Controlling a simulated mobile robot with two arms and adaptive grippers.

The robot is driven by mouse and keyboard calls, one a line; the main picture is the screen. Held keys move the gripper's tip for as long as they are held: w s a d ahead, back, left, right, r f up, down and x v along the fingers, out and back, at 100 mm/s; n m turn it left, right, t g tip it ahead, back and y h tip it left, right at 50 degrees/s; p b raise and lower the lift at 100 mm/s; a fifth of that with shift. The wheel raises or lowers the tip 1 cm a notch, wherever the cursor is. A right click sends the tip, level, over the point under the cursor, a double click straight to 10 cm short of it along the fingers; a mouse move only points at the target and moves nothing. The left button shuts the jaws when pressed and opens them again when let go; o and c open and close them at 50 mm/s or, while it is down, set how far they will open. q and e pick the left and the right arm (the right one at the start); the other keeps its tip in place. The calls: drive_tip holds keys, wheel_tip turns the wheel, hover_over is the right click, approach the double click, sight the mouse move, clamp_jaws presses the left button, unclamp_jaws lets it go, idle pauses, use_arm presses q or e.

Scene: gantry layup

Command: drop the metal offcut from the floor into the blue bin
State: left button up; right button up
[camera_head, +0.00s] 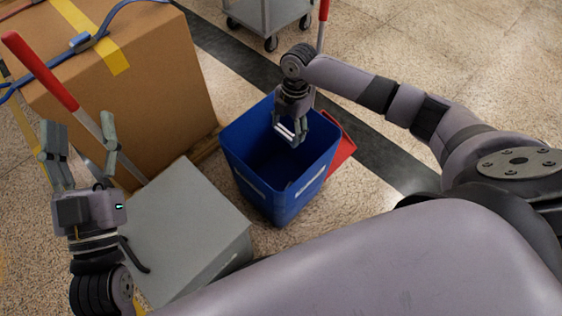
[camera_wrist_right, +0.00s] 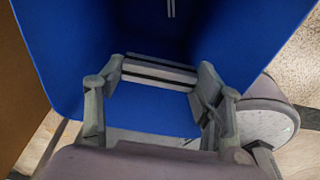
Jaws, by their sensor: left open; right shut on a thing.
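The metal offcut (camera_head: 286,131) is a short, silvery grooved bar. My right gripper (camera_head: 291,126) is shut on it and holds it over the open mouth of the blue bin (camera_head: 256,184). In the right wrist view the offcut (camera_wrist_right: 160,69) spans between the two fingers, with the blue bin wall (camera_wrist_right: 265,30) around and below it. My left gripper (camera_head: 80,135) is open and empty at the left, with its fingers pointing up, away from the bin.
A grey box (camera_head: 180,220) stands left of the bin. A large cardboard box (camera_head: 150,75) with straps is behind it, and a red-handled tool (camera_head: 45,75) crosses it. A red object (camera_head: 342,145) lies against the bin's right side. A grey cart (camera_head: 268,12) stands at the back.

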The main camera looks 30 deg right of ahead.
idle(0.3)
drive_tip(key=o, duration=1.2)
drive_tip(key=r, duration=0.4)
drive_tip(key=d+r, duration=0.1)
drive_tip(key=r, duration=0.6)
drive_tip(key=shift+w+d+r, duration=0.3)
drive_tip(key=shift+d+r, duration=0.05)
drive_tip(key=shift+r, duration=0.05)
